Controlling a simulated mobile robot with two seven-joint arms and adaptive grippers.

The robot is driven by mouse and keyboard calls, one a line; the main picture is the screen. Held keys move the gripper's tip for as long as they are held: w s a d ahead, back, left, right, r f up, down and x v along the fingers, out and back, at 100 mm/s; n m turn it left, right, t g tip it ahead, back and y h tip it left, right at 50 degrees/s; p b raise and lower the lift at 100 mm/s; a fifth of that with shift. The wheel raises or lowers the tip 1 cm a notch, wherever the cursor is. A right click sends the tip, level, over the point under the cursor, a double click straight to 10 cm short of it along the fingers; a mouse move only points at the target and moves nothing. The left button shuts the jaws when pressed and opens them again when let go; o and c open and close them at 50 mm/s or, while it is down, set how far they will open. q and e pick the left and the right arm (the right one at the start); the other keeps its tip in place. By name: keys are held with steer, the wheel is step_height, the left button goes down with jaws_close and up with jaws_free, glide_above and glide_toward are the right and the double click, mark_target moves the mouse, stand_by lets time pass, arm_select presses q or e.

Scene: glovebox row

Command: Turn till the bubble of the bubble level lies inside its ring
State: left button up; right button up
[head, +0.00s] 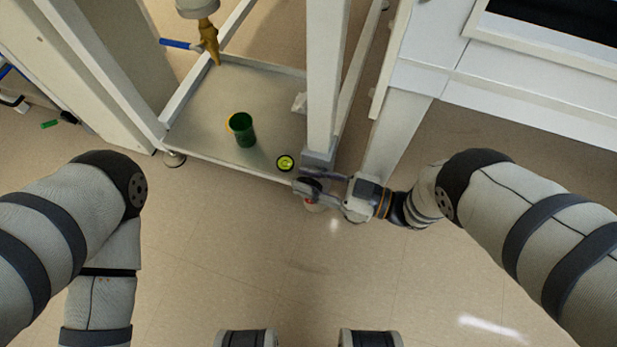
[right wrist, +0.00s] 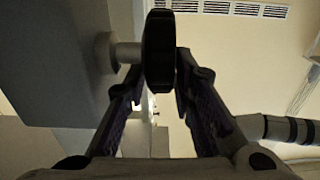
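The bubble level (head: 285,162) is a small round yellow-green disc with a dark rim, on the tray near its front right corner. Its bubble and ring are too small to tell apart. My right gripper (head: 308,186) is at the foot of the white post, just right of the level. In the right wrist view, a thick dark knob (right wrist: 158,50) on a short shaft from a grey block stands between the fingertips of my right gripper (right wrist: 160,85), which look closed on its two sides. My left arm is at the left; its gripper is out of view.
The grey tray (head: 200,125) of the white frame holds a green cup (head: 243,130). A brass nozzle (head: 209,40) with a blue lever hangs above its back. The white post (head: 326,70) rises beside my right gripper. A white cabinet (head: 540,95) stands right. The front floor is clear.

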jaws_close()
steer(key=shift+d+f+y+b, duration=0.1)
steer(key=shift+f+y+b, duration=0.3)
steer(key=shift+b, duration=0.6)
steer(key=y+b, duration=0.1)
steer(key=t+y+b, duration=0.1)
steer(key=b, duration=0.1)
steer(key=shift+s+d, duration=0.15)
steer(key=shift+d, duration=0.1)
steer(key=shift+d+y+b, duration=0.15)
steer(key=shift+y+b, duration=0.55)
steer(key=shift+y, duration=0.1)
arm_select(q)
step_height(320, 180, down, 6)
steer(key=s+g+b, duration=0.1)
steer(key=s, duration=0.1)
steer(key=shift+s+r+g+b, duration=0.2)
steer(key=shift+s+g+b, duration=0.05)
steer(key=shift+g+b, duration=0.05)
arm_select(e)
steer(key=shift+s+d+r+t+y, duration=0.15)
steer(key=shift+t+y, duration=0.35)
steer(key=shift+y, duration=0.5)
steer(key=shift+d, duration=0.1)
